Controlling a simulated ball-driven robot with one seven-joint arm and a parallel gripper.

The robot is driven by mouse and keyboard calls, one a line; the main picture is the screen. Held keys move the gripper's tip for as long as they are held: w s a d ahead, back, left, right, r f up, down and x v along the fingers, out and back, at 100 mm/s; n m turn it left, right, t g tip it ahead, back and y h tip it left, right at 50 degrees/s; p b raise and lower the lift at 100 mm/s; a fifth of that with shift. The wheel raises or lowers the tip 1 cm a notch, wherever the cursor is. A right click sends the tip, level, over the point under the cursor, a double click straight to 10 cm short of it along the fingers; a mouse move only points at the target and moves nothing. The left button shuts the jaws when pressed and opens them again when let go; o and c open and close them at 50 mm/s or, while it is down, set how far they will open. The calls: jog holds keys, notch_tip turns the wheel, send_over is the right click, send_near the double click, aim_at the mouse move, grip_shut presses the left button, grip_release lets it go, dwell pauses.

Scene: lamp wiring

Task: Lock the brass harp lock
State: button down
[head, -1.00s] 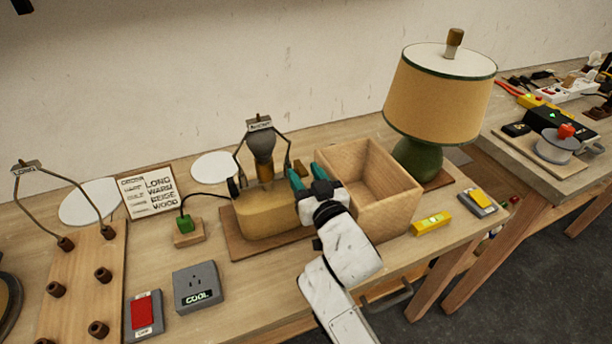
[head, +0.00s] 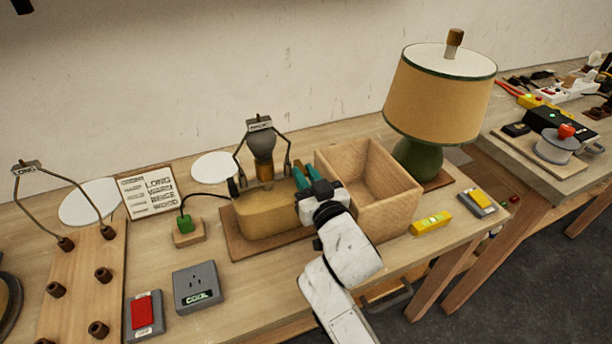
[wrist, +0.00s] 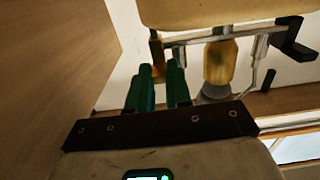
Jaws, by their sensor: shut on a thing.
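A lamp base (head: 272,219) stands on a brown board, with a brass socket and grey bulb (head: 262,145) inside a dark wire harp (head: 240,150). In the wrist view the lamp appears upside down, with its base at the top. The brass harp lock (wrist: 157,46) sits at one end of the bar below the socket (wrist: 220,62). My gripper (head: 303,172) is at the lamp's right side, its teal fingers shut on the lock. In the wrist view my gripper's fingertips (wrist: 160,70) meet the lock; their exact contact is partly hidden.
An open wooden box (head: 400,205) stands close to my gripper's right. A finished lamp with a tan shade (head: 440,95) is behind it. A yellow level (head: 431,223) lies right.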

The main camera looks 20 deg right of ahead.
jog(key=shift+r+p, duration=0.55)
jog(key=shift+r, duration=0.65)
jog(key=c, duration=1)
grip_release()
jog(key=shift+c, duration=0.2)
jog(key=shift+f, duration=0.1)
jog(key=s, duration=1)
jog(key=shift+s+b, duration=0.4)
